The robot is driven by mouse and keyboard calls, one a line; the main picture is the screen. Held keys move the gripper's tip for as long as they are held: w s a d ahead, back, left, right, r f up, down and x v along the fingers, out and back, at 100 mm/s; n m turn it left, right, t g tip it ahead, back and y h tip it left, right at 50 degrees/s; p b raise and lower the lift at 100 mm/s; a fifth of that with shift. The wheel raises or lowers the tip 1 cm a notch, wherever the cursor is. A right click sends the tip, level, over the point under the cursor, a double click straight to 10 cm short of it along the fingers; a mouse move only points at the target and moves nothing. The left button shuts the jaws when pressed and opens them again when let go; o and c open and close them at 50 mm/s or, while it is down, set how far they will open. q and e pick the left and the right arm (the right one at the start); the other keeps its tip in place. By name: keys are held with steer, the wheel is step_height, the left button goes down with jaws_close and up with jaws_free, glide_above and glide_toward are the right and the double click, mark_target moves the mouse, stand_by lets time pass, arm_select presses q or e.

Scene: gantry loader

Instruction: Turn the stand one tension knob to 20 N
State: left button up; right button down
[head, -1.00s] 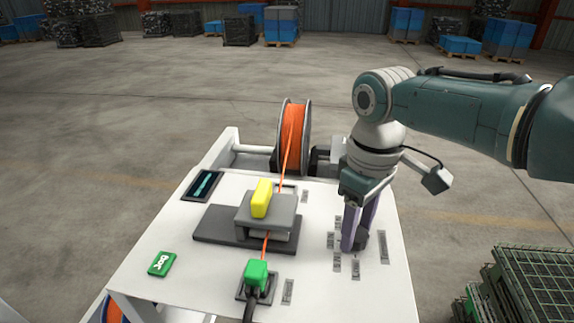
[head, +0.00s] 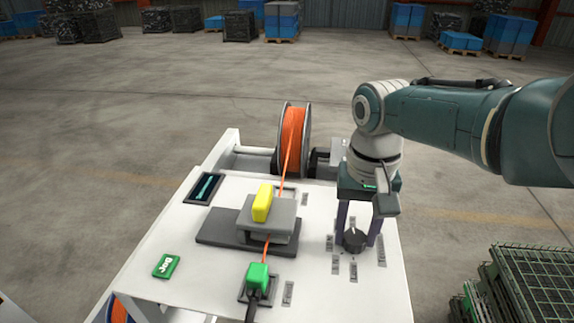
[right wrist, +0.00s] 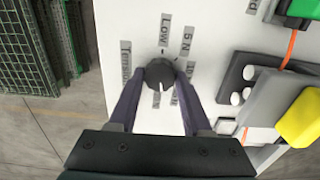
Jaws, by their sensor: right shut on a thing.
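The dark round tension knob (head: 353,239) stands on the white panel of the stand (head: 318,275), with small grey labels around it. In the right wrist view the knob (right wrist: 159,73) has labels reading "Tension", "Low" and "5 N"; the others are partly hidden or too blurred to read surely. A pale mark seems to show at the knob's lower edge there, but its exact setting is unclear. My right gripper (head: 357,243) points down with one finger on each side of the knob, shut on it. My left gripper is not in view.
Left of the knob are a grey block with a yellow top (head: 262,203), a green connector (head: 257,276), a green "Jog" button (head: 166,265) and a dark display (head: 203,188). An orange cable reel (head: 292,140) stands behind. Green wire crates (head: 530,280) stand at right.

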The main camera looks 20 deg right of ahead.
mark_target(355, 235)
steer(key=shift+a+r+m, duration=0.1)
steer(key=shift+m, duration=1)
steer(key=shift+c, duration=1.7)
jaws_free()
steer(key=shift+r+p, duration=0.35)
steer(key=shift+p, duration=0.1)
step_height(355, 235, up, 7)
steer(key=p, duration=0.3)
step_height(355, 235, up, 2)
steer(key=shift+r, duration=0.1)
